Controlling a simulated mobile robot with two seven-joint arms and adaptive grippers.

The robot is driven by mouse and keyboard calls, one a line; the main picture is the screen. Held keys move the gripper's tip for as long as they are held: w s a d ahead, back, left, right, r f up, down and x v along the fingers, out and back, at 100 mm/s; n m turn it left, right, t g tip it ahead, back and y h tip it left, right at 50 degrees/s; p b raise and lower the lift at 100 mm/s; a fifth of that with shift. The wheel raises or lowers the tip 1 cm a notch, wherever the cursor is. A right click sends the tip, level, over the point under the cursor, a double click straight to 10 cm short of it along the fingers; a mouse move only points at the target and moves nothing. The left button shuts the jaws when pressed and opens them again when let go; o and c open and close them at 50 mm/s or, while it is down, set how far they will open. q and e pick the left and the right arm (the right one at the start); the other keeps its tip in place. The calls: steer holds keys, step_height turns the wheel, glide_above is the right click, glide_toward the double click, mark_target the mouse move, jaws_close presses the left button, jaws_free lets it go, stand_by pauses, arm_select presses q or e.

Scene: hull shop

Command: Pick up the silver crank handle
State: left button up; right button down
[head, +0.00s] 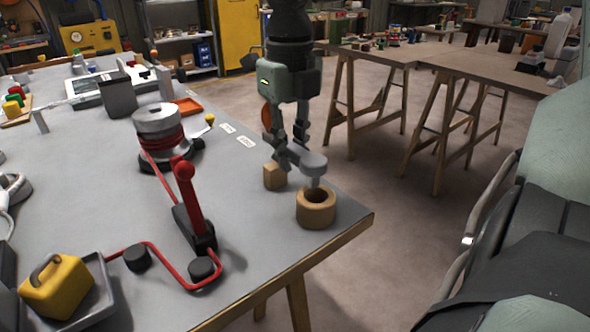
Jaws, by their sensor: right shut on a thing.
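The silver crank handle (314,163) is at the front right corner of the grey workbench (260,220). Its round grey end is at the top, and a short stem points down at the opening of a round wooden holder (316,208). I cannot tell whether the stem is inside the opening or just above it. My right gripper (287,156) comes down from above and is shut on the handle, left of the round end. The fingers hide part of the handle. My left gripper is not in view.
A small wooden block (274,177) stands beside the holder, below the gripper. A silver winch (158,125) with red rope and a red lever (187,195) stand to the left. A yellow box (58,287) sits in a grey tray. Bare benchtop lies between lever and holder.

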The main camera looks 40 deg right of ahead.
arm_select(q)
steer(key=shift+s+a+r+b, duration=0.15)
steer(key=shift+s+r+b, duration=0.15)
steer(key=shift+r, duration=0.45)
arm_select(e)
steer(key=w+a+r, duration=0.3)
steer(key=w+r, duration=0.3)
steer(key=w, duration=0.4)
steer(key=shift+w+a+r, duration=0.15)
steer(key=shift+w+a, duration=0.05)
steer(key=shift+w, duration=0.05)
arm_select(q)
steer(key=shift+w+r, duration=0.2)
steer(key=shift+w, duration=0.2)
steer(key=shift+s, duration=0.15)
